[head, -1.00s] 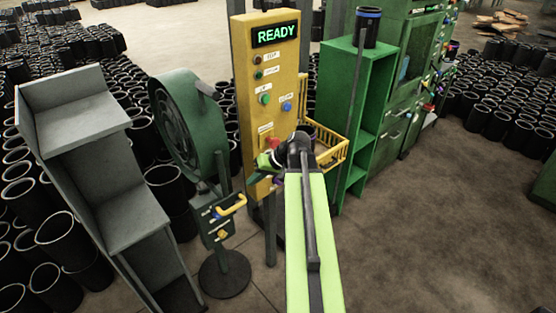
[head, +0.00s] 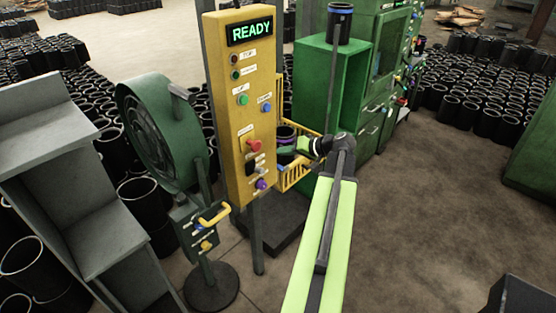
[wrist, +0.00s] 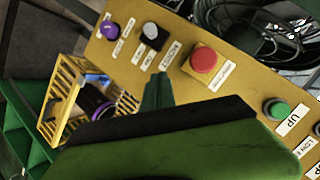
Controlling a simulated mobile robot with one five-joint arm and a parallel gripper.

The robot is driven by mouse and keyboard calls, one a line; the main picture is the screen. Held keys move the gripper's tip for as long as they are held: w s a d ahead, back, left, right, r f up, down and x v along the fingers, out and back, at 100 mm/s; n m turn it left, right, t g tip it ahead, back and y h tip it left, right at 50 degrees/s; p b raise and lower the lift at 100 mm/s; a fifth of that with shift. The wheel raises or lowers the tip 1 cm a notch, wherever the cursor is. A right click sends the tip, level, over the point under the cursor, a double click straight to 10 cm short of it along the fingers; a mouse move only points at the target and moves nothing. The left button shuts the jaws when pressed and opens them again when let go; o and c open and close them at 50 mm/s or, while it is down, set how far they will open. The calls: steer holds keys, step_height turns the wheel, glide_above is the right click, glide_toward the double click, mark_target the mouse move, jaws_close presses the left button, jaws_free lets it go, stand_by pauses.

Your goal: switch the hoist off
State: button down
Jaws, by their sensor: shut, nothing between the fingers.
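The yellow hoist panel (head: 228,120) stands upright left of centre in the head view, with a green READY display (head: 250,31). Low on it are a red mushroom button (head: 254,146), a dark rocker or lever switch (head: 249,164) and a purple knob (head: 261,184). The wrist view shows the red button (wrist: 205,62), the switch with its grey-white lever (wrist: 150,30) and the purple knob (wrist: 110,30). Small labels beside the switch are hard to read. My gripper (wrist: 157,78) is shut and empty, below the switch in that view, apparently not touching it.
A yellow wire basket (head: 300,172) holding dark sleeves is right of the panel, close to my gripper. A green fan (head: 155,130) and a small pedestal box with a yellow handle (head: 215,215) stand left. A green shelf (head: 325,95) stands behind.

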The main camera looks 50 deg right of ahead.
mark_target(256, 170)
steer(key=w+a+f+b, duration=0.3)
steer(key=w+f+b, duration=0.2)
steer(key=f, duration=0.1)
steer(key=shift+w+a+f, duration=0.15)
steer(key=shift+w+a, duration=0.15)
steer(key=shift+w, duration=0.05)
